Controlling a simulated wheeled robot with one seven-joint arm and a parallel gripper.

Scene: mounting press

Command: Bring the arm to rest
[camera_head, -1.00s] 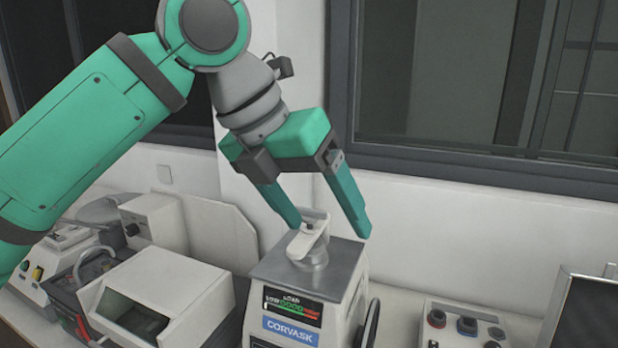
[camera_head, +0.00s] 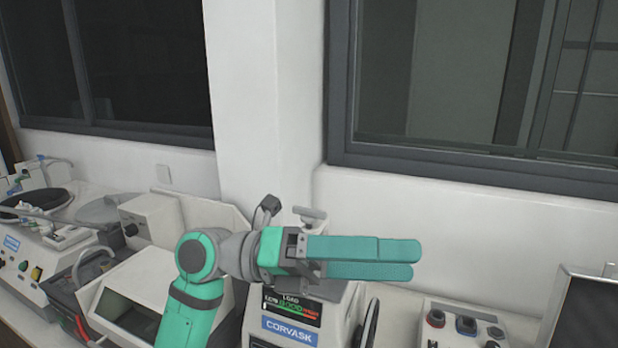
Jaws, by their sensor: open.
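My gripper (camera_head: 416,261) is in front of the upper part of the mounting press (camera_head: 291,328), with its two teal fingers pointing right. I see the fingers nearly edge-on, one above the other; they are open with nothing visible between them. My green and grey arm (camera_head: 190,308) rises from the bottom of the view and bends right at the wrist. The press has a CORVASK label and a lit display. Its grey lever (camera_head: 310,213) shows just above my gripper, while most of its top is hidden behind the gripper.
A white hooded machine (camera_head: 128,292) stands left of the press, partly behind my arm. A control box with knobs (camera_head: 466,325) and a dark panel (camera_head: 585,315) are at the right. More machines (camera_head: 25,250) line the far left. The wall and windows behind are clear.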

